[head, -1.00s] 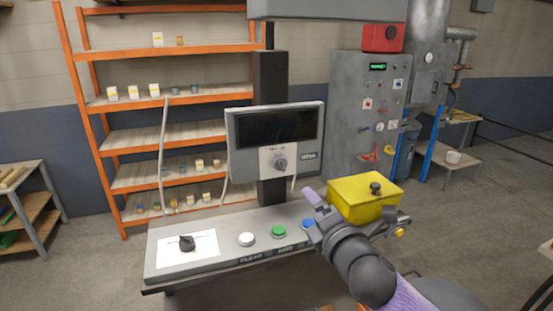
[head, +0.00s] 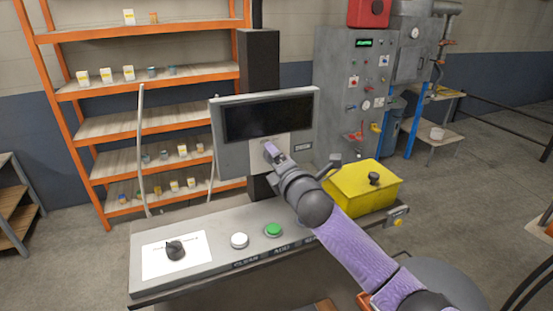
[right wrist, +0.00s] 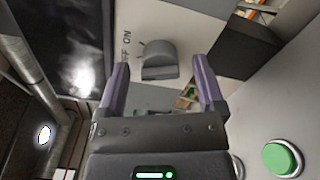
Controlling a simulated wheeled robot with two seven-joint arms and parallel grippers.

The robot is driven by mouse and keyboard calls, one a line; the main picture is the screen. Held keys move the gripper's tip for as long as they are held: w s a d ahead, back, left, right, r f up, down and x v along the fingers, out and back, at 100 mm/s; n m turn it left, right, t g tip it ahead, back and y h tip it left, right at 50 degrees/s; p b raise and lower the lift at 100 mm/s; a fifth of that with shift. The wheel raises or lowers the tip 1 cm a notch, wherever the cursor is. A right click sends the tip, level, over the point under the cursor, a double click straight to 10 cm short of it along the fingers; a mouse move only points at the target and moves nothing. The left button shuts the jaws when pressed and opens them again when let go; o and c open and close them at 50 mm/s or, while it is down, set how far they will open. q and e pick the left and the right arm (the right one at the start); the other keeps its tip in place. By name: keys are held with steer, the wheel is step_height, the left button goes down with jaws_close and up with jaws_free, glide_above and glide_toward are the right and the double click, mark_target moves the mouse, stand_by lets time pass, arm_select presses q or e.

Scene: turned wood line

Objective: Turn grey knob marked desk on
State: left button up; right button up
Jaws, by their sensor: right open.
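The grey knob (right wrist: 160,60) sits on a pale plate with OFF and ON lettering, which shows in the right wrist view. In the head view the plate (head: 297,147) is below the dark screen, and my right gripper hides the knob. My right gripper (head: 272,152) is in front of the plate. In the right wrist view my right gripper (right wrist: 162,78) is open, with its purple fingers to either side of the knob and a gap on each side; it does not appear to touch it. My left gripper is not in view.
The desk holds a black knob (head: 175,250) on a white card, a white button (head: 239,240) and a green button (head: 273,230). A yellow box (head: 362,188) stands at the right end. An orange shelf (head: 150,90) and a grey cabinet (head: 345,95) stand behind.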

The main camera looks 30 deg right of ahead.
steer(key=shift+w, duration=0.2)
jaws_close()
stand_by(0.3)
steer(key=shift+m+p, duration=1.15)
steer(key=shift+m, duration=3.25)
